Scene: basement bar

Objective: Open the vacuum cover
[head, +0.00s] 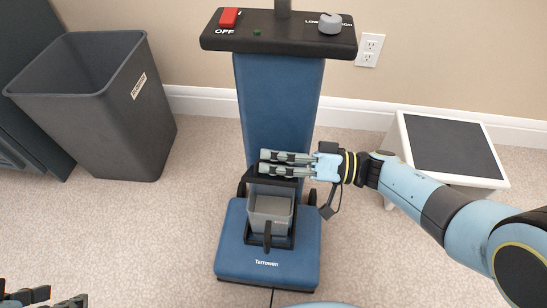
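A blue upright vacuum (280,100) stands in front of me, facing me. Low on its front is a black-framed compartment (291,240) holding a grey bin (270,207) with a dark handle. A black edge (250,172) lies across the top of this part; I cannot tell if it is the cover. My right gripper (262,162) reaches in from the right, fingers pointing left, over this edge. The fingers lie close together and parallel; contact and what lies between them are unclear. My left gripper (50,300) is partly cut off at the bottom left, away from the vacuum.
A dark grey waste bin (120,110) stands at the left by a dark cabinet (25,45). A white side table with a dark top (450,145) stands at the right. A wall outlet (369,50) is behind.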

